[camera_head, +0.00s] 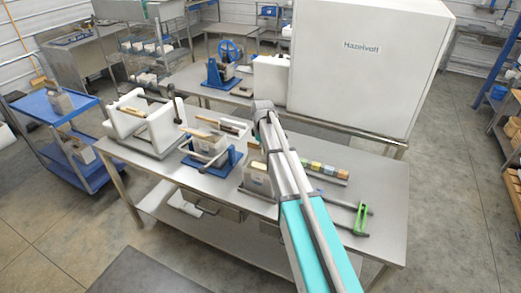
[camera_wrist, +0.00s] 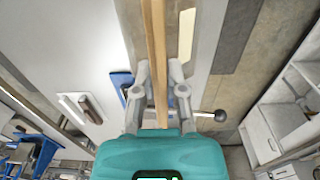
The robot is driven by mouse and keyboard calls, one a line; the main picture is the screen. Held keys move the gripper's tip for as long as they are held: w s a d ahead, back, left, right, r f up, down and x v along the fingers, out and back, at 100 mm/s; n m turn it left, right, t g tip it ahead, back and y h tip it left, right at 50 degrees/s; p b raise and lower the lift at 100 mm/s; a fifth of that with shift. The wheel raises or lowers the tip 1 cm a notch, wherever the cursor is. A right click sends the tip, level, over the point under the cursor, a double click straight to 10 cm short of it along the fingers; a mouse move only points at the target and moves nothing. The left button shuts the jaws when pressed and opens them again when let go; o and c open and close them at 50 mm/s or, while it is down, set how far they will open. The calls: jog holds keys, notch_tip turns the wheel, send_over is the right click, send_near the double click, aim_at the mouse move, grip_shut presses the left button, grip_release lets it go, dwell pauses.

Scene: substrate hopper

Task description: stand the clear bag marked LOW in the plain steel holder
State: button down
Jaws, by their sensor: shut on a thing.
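In the wrist view my gripper (camera_wrist: 159,85) is shut on a long tan strip (camera_wrist: 156,40), seen edge-on between its two fingers. Whether this strip belongs to the clear bag I cannot tell, and no LOW mark is readable. In the head view my arm hides much of the table's middle, and my gripper cannot be made out. A steel-framed holder on a blue base (camera_head: 212,162) stands on the table with a tan-topped piece in it. A pale block-like piece in a grey holder (camera_head: 257,186) stands beside my arm, partly hidden by it.
A white holder (camera_head: 160,132) stands at the table's left end. Coloured blocks (camera_head: 325,169) sit in a rail right of my arm, near a green-handled tool (camera_head: 361,216). A blue cart (camera_head: 45,103) stands left, and a large white cabinet (camera_head: 370,75) behind. The table's right end is mostly clear.

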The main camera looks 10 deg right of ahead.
jog(key=shift+s, duration=0.15)
jog(key=c, duration=0.7)
grip_release()
jog(key=shift+f, duration=0.1)
jog(key=shift+r, duration=0.25)
notch_tip(320, 180, up, 12)
jog(key=p, duration=1.2)
jog(key=shift+f, duration=0.25)
